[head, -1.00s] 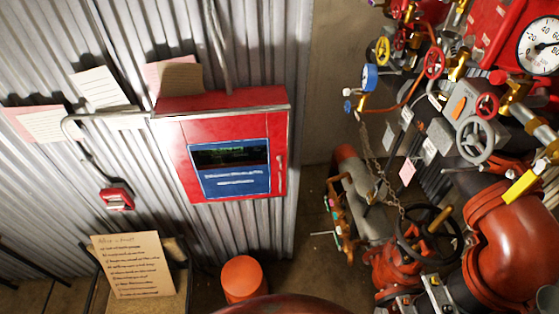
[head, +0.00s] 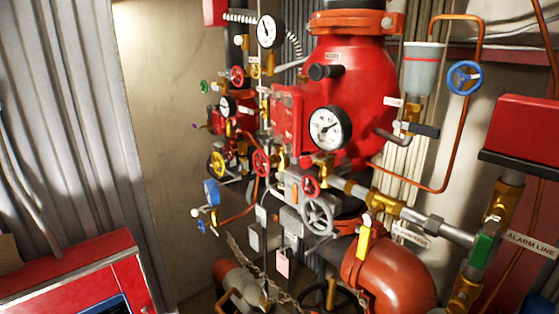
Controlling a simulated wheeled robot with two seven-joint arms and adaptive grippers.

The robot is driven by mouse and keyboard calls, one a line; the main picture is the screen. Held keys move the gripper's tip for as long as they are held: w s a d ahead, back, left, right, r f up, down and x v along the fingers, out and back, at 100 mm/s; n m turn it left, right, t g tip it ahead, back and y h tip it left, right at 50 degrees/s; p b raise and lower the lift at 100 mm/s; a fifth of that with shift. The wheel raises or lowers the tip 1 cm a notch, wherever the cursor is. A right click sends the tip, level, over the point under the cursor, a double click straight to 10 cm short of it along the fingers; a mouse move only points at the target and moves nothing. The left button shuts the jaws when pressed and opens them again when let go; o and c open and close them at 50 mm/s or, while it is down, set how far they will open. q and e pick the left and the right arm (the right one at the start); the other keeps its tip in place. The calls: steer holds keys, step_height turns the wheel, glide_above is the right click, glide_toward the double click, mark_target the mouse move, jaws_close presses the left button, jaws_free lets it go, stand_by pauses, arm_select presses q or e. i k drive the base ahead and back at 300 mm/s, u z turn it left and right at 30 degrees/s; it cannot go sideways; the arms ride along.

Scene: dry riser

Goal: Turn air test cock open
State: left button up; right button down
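The riser's red valve body (head: 355,95) stands at centre right with small valves and piping around it. I cannot tell which of these is the air test cock. A yellow lever (head: 364,237) sits on the brass pipe, close to a white tag (head: 411,236) too small to read surely. A dark-handled lever valve (head: 420,129) sits below a grey cup, beside another small tag. A green-handled valve (head: 484,249) is on the right, by a tag reading ALARM LINE (head: 531,244). Neither of my grippers is in view.
A large gauge (head: 330,129) fronts the valve body. Red handwheels, a grey handwheel (head: 317,215) and a blue handwheel (head: 464,77) stick out. A red cabinet (head: 75,275) is at lower left. A chain and pipes crowd the bottom. Bare wall shows left of the riser.

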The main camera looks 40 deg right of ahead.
mark_target(201, 226)
steer(key=u, duration=0.5)
steer(key=k, duration=0.85)
steer(key=z, duration=1)
steer(key=i, duration=0.5)
